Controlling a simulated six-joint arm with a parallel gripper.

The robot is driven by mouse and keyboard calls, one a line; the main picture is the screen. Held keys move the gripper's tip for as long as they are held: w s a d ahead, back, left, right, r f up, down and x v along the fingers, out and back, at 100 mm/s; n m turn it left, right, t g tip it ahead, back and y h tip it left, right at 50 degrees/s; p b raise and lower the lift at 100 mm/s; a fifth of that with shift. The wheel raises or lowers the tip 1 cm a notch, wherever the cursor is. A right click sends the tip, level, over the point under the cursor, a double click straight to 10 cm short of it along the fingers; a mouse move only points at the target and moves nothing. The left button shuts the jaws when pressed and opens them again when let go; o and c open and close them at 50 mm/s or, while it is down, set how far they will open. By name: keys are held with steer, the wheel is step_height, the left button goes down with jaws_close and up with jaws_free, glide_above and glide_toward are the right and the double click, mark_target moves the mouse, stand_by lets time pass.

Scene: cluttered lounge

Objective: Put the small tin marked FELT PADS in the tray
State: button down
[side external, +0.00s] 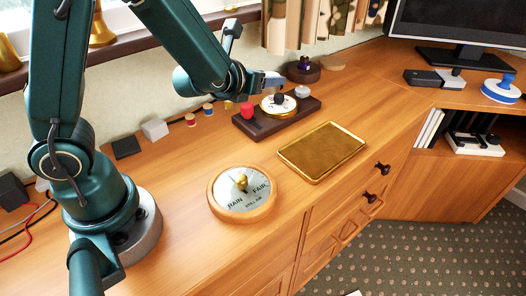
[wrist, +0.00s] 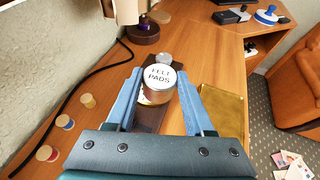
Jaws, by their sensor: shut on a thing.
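In the side external view my gripper (side external: 277,92) reaches down over the tin (side external: 281,108), at a dark wooden stand (side external: 251,126). I cannot tell whether the tin touches the stand. The shallow brass-coloured tray (side external: 323,151) lies empty in front of the stand; it also shows in the wrist view (wrist: 224,112).
A red piece (side external: 246,110) and a grey knob (side external: 302,91) are on the stand beside the tin. A round barometer (side external: 241,191) lies left of the tray. Small spools (side external: 208,109) and a pale block (side external: 155,129) line the wall. The counter's front edge runs just beyond the tray.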

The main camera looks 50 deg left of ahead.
steer(key=d+m+h, duration=0.1)
steer(key=d, duration=0.1)
glide_above(319, 152)
steer(key=shift+h, duration=0.3)
step_height(319, 152, down, 6)
steer(key=shift+a+f, duration=0.15)
steer(key=shift+f, duration=0.45)
steer(key=shift+w+f, duration=0.1)
steer(key=shift+f, duration=1.5)
steer(key=shift+f, duration=0.1)
steer(key=shift+c, duration=1.4)
jaws_free()
steer(key=shift+f, duration=0.1)
